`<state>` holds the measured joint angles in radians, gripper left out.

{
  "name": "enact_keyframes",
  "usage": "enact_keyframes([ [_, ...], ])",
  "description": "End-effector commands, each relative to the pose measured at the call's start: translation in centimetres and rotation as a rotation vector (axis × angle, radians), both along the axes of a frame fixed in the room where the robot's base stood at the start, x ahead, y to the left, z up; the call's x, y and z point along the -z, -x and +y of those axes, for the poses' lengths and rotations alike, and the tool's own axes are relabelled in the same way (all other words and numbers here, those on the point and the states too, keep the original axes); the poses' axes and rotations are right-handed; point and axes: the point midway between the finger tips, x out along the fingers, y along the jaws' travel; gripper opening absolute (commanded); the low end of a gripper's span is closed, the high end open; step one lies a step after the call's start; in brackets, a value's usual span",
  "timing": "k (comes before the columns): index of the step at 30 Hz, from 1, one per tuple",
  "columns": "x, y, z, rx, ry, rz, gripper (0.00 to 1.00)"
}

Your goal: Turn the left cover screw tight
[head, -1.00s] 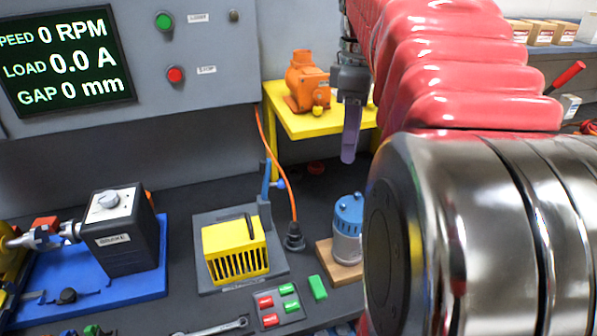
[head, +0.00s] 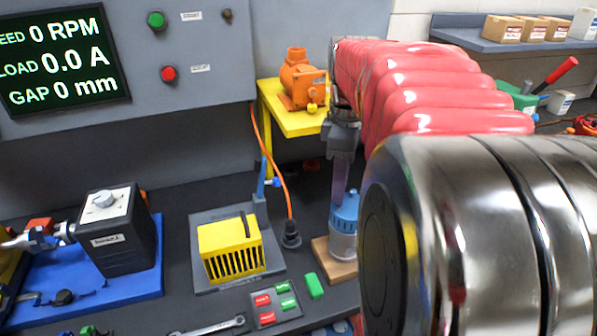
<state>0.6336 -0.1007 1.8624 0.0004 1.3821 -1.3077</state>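My gripper (head: 340,172) points down from the end of my red arm, with a translucent purple finger part below a dark grey body. Its tip is at or just behind the top of a small blue-capped motor (head: 344,212) with a silver body on a wooden block; I cannot tell whether they touch. The fingers overlap from this side, so their opening does not show. A yellow slotted cover (head: 231,249) sits on a grey plate left of the gripper. I cannot make out any cover screw.
A black box with a dial (head: 113,240) stands on a blue base at left. A spanner (head: 212,327) and red and green blocks (head: 276,305) lie in front. An orange pump (head: 299,80) stands on a yellow stand (head: 270,100) behind. An orange cable (head: 268,150) hangs nearby.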

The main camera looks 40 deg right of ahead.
Motion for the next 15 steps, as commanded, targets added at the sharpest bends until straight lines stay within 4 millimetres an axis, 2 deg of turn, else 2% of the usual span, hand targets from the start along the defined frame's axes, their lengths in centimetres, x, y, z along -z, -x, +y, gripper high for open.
enact_keyframes([
  [6, 2.5, 0.0, 0.0, 0.000, -0.001, 0.001, 0.32],
  [15, 3.0, 0.0, 0.0, -0.001, 0.001, -0.001, 0.32],
])
